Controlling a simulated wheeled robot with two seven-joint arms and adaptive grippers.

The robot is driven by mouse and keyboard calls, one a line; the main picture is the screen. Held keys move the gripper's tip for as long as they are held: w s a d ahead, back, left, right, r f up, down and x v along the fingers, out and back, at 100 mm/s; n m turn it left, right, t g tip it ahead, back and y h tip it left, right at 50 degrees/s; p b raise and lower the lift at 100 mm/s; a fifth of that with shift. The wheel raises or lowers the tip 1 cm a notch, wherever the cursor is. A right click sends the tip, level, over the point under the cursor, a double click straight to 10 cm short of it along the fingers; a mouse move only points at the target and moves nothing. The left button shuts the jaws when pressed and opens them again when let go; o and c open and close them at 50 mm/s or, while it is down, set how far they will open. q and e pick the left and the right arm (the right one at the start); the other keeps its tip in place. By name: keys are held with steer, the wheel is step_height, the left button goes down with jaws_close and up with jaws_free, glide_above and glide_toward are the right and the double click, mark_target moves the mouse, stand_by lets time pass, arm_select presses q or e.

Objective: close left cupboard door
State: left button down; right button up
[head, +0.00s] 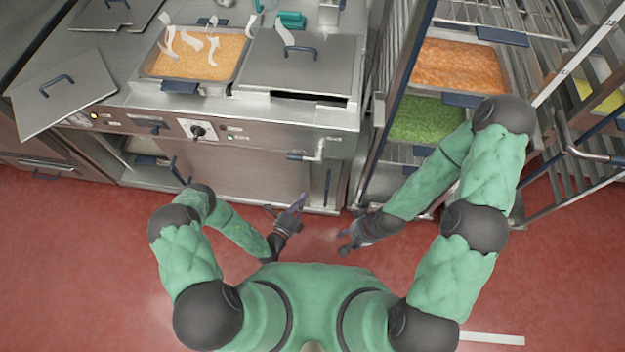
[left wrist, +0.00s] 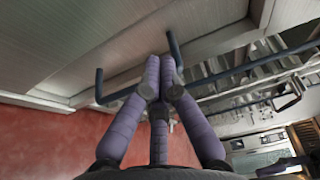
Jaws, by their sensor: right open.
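Under the kettle counter, the left compartment (head: 138,148) of the steel cupboard stands open in the head view. A dark handle (head: 178,172) shows at its right side. A wide steel panel (head: 240,172) is right of it; I cannot tell where the left door's edges lie. My left gripper (head: 285,204) is low in front of the panel's right part, its fingers spread and empty. In the left wrist view its purple fingers (left wrist: 161,72) overlap a dark bar handle (left wrist: 121,95); contact is unclear. My right gripper (head: 343,241) is open and empty, near the rack.
The counter above holds an orange-filled pan (head: 205,57) and steel lids (head: 302,62). A tall rack (head: 395,90) with trays of orange (head: 460,66) and green food (head: 428,120) stands at right. Red floor (head: 90,250) is clear at the left.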

arm_select(q)
steer(key=x, duration=0.3)
steer(key=b+x, duration=0.1)
steer(key=x, duration=0.2)
steer(key=b+x, duration=0.1)
steer(key=x, duration=0.3)
steer(key=shift+w+a+f, duration=0.1)
steer(key=shift+a, duration=0.15)
arm_select(e)
step_height(320, 180, down, 2)
steer(key=shift+f, duration=0.15)
